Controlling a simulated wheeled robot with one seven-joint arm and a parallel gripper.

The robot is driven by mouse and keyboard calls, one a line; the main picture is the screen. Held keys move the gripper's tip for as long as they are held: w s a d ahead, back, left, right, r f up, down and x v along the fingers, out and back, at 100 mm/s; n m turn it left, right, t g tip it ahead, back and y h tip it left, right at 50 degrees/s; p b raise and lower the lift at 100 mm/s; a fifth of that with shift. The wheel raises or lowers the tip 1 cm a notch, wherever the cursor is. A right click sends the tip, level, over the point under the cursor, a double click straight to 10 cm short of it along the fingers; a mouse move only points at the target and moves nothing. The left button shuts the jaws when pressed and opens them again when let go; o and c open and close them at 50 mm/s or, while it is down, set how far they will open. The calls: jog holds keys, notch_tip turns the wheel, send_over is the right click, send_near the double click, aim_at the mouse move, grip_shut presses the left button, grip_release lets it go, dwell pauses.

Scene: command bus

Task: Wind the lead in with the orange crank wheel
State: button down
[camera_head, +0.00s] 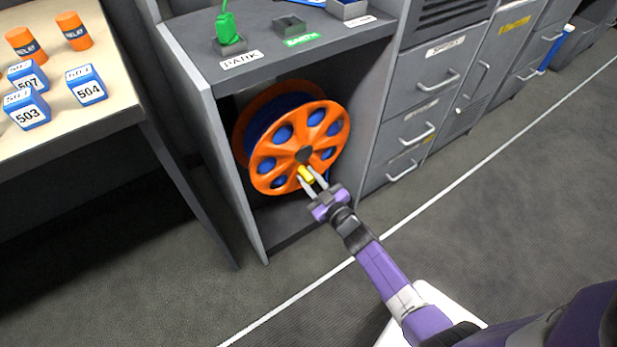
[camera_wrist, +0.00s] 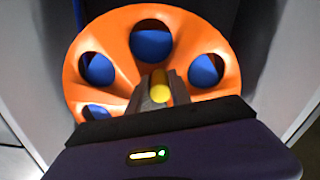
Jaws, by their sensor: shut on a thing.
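The orange crank wheel (camera_head: 331,118) stands upright in an open grey cabinet bay, with several round holes showing blue behind it. It also fills the upper part of the wrist view (camera_wrist: 115,34). My gripper (camera_head: 308,176) is shut on the yellow handle, which shows between the fingers in the wrist view (camera_wrist: 160,88). A bright green plug with a cord (camera_head: 228,30) stands in a grey socket by the PARK label (camera_head: 241,60) on the cabinet top. The wound lead is mostly hidden behind the wheel.
The cabinet's side walls (camera_head: 233,190) stand close on both sides of the wheel. An empty grey socket (camera_head: 290,26) sits by a green label. At left a table (camera_head: 120,112) holds blue numbered blocks (camera_head: 86,86) and orange RELAY cylinders (camera_head: 73,32). Grey drawers stand at right; the floor in front is clear.

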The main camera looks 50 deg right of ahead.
aim_at(284, 166)
jog(key=shift+a, duration=0.1)
jog(key=m, duration=0.1)
jog(key=a+m+p, duration=0.1)
jog(key=a+r+m+p, duration=0.1)
jog(key=m, duration=0.1)
jog(key=shift+w, duration=0.35)
jog(key=a+m, duration=0.1)
jog(key=m, duration=0.1)
jog(key=r+m+p, duration=0.1)
jog(key=shift+w+a+r+m, duration=0.2)
jog(key=shift+a+m, duration=0.2)
jog(key=m, duration=0.1)
jog(key=a+r+m+p, duration=0.1)
jog(key=m, duration=0.1)
jog(key=shift+w+r, duration=0.15)
jog(key=shift+r, duration=0.1)
jog(key=shift+a+r+m+p, duration=0.1)
jog(key=shift+r+m+p, duration=0.25)
jog(key=shift+m, duration=0.45)
jog(key=shift+a+r+m+p, duration=0.1)
jog(key=shift+r+m+p, duration=0.2)
jog(key=shift+m, duration=0.5)
jog(key=shift+r, duration=0.1)
jog(key=c, duration=1.2)
grip_release()
jog(key=shift+w, duration=0.1)
jog(key=shift+o, duration=0.2)
